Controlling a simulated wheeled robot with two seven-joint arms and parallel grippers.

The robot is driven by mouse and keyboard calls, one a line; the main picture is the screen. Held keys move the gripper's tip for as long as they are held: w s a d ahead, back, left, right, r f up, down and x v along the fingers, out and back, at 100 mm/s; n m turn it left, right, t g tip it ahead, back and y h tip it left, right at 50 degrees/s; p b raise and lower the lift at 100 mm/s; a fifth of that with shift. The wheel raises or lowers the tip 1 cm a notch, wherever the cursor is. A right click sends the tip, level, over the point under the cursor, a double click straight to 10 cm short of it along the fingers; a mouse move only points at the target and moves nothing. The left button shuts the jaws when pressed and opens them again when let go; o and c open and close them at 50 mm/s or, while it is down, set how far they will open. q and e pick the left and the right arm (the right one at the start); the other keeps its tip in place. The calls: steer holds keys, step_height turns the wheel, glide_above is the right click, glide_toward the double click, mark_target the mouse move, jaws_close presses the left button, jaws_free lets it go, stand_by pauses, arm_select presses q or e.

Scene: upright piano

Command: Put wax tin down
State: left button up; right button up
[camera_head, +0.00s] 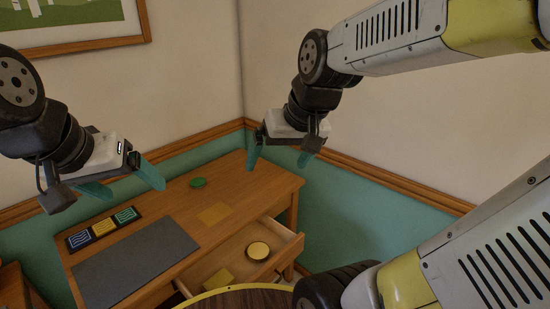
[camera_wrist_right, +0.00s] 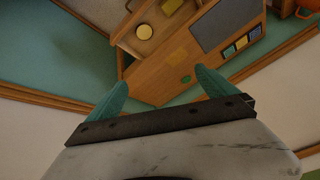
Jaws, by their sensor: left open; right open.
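A round tin with a pale yellow lid (camera_head: 258,250) sits in the open desk drawer (camera_head: 226,265), and it also shows in the right wrist view (camera_wrist_right: 144,31). A small green round tin or disc (camera_head: 198,182) lies on the desk top near its back edge, also visible in the right wrist view (camera_wrist_right: 186,79). I cannot tell from looks which is the wax tin. My left gripper (camera_head: 124,184) is open and empty, above the desk's left end. My right gripper (camera_head: 279,160) is open and empty, raised near the desk's back right corner. Nothing is between its fingers in the wrist view (camera_wrist_right: 160,78).
The wooden desk (camera_head: 270,185) carries a dark grey mat (camera_head: 135,265), a black strip with blue, yellow and green squares (camera_head: 103,228) and a flat tan square (camera_head: 215,214). A yellow flat piece (camera_head: 219,279) lies in the drawer. A round yellow-rimmed top (camera_head: 240,298) stands in front.

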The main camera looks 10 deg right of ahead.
steer(key=shift+t, duration=0.5)
steer(key=s, duration=0.1)
steer(key=s+r, duration=0.1)
steer(key=s, duration=0.1)
steer(key=s+r, duration=0.1)
steer(key=s, duration=0.1)
steer(key=shift+s+d, duration=0.1)
steer(key=shift+d, duration=0.05)
steer(key=shift+c, duration=0.3)
